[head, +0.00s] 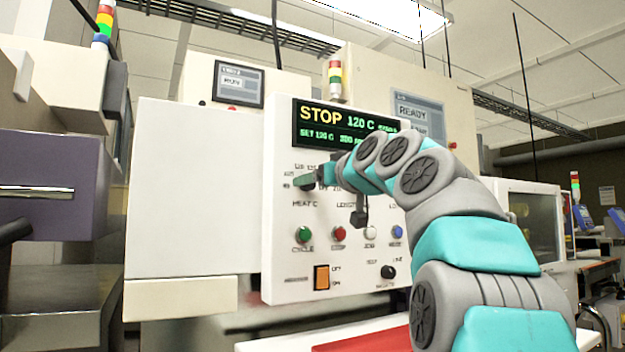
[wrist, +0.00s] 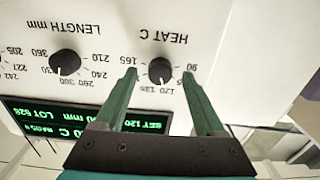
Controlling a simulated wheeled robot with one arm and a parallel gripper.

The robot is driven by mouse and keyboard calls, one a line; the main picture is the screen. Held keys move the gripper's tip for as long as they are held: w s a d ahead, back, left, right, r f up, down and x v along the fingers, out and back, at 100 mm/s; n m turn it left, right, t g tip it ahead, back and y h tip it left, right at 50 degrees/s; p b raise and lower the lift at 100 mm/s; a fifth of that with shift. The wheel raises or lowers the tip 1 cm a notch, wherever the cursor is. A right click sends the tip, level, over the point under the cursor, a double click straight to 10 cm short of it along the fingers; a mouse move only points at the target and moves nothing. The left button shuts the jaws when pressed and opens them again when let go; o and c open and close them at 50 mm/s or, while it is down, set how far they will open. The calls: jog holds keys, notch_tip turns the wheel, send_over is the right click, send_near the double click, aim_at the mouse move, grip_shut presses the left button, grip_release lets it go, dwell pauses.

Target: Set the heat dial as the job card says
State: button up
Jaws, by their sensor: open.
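In the head view my gripper (head: 315,179) is at the panel's left and hides the dial. The green display (head: 345,125) reads STOP, 120 C and SET 120 C. No job card is readable.
The length dial (wrist: 65,61) is close beside the heat dial. Below on the white panel are a green button (head: 303,235), a red button (head: 339,233), white and blue buttons, an orange switch (head: 322,277) and a small black knob (head: 389,272).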

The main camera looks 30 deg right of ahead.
jog(key=shift+w, duration=0.75)
grip_shut()
